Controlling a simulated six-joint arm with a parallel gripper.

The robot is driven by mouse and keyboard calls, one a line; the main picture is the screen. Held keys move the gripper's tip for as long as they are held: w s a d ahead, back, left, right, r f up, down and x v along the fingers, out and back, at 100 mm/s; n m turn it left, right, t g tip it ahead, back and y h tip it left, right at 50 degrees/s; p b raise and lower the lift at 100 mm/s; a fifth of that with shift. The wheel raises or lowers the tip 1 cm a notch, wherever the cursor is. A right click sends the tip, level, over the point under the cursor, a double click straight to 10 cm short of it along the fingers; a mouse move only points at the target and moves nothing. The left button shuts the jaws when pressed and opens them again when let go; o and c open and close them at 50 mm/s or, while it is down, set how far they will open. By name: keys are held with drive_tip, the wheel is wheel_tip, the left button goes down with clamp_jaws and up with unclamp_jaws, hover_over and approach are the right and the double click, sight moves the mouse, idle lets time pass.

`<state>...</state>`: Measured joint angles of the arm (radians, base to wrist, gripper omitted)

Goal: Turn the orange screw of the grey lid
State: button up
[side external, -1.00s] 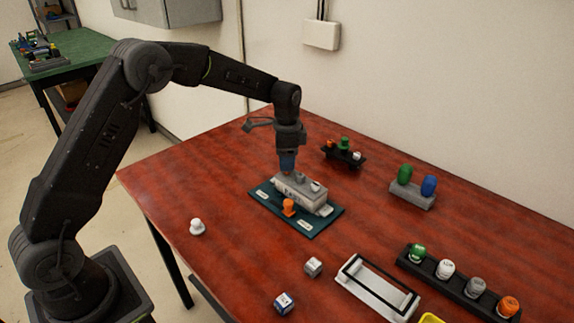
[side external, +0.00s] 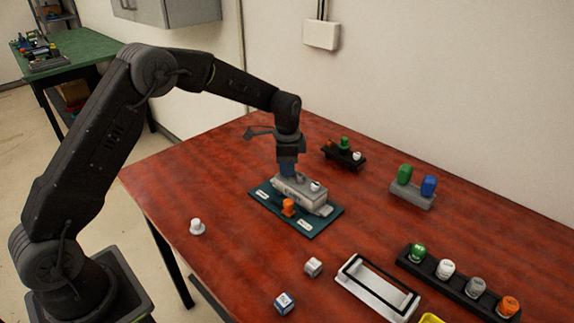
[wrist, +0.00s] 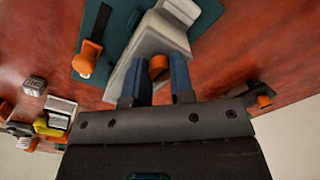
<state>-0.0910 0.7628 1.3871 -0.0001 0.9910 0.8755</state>
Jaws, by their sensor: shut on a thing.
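The grey lid (side external: 304,195) sits on a dark teal board (side external: 264,198) on the red table; in the wrist view the lid (wrist: 150,35) runs up and to the right. Its orange screw (wrist: 158,68) shows between the two blue fingers of my gripper (wrist: 157,74). My gripper (side external: 287,173) points down over the lid's far left end in the side view and is shut on the screw. The screw is hidden behind the fingers there.
An orange knob (side external: 289,207) stands on the board, close in front of the lid. A white piece (side external: 196,227) and small cubes (side external: 313,266) lie nearer. A black rack (side external: 343,158) stands behind; a white frame (side external: 379,288) lies at front right.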

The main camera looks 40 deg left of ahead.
clamp_jaws()
drive_tip(key=shift+n, duration=0.3)
drive_tip(key=n, duration=0.3)
drive_tip(key=shift+n, duration=0.4)
drive_tip(key=n, duration=0.9)
drive_tip(key=shift+n, duration=2.2)
drive_tip(key=o, duration=0.8)
unclamp_jaws()
